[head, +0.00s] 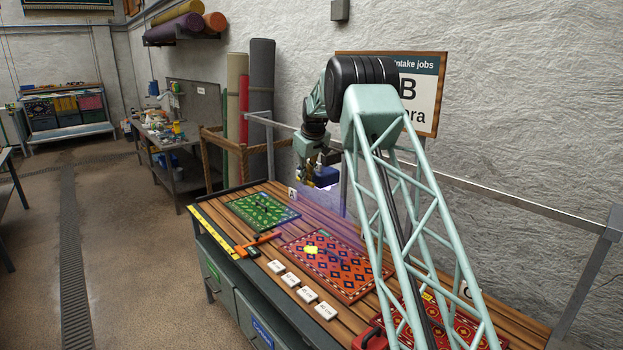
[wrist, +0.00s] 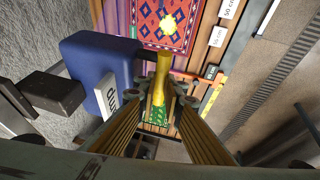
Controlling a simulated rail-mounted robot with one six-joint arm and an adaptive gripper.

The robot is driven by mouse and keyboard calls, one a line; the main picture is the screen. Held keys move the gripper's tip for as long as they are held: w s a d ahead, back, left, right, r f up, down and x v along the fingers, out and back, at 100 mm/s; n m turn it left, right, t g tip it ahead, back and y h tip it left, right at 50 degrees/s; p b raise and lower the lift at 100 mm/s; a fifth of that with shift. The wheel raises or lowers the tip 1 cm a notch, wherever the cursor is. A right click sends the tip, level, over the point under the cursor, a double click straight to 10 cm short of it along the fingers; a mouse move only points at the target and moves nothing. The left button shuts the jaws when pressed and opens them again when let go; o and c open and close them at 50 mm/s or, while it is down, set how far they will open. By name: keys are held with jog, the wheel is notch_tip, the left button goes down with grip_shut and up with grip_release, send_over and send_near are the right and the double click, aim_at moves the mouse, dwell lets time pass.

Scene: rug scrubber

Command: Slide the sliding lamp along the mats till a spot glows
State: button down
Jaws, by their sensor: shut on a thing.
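My gripper (head: 309,176) is shut on the yellow handle (wrist: 161,78) of the sliding lamp. The lamp's dark blue housing (head: 327,176) hangs above the back of the bench; it also shows at the left in the wrist view (wrist: 90,62). A faint purple light falls below it. A bright yellow spot (head: 311,250) glows on the orange-red mat (head: 345,281), near its left end; the spot also shows in the wrist view (wrist: 168,24). The green mat (head: 262,212) lies farther left, and a red mat (head: 462,330) lies nearer, partly hidden behind my arm.
Several white label tiles (head: 290,280) line the front edge. A yellow ruler strip (head: 213,231) runs along the left edge. A metal rail (head: 500,193) spans the back.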

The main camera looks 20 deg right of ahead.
jog(key=c, duration=3)
grip_release()
jog(key=shift+r, duration=0.15)
jog(key=v, duration=1.1)
jog(key=shift+s+r, duration=0.2)
jog(key=shift+r, duration=0.1)
jog(key=shift+a, duration=0.1)
jog(key=shift+r, duration=0.1)
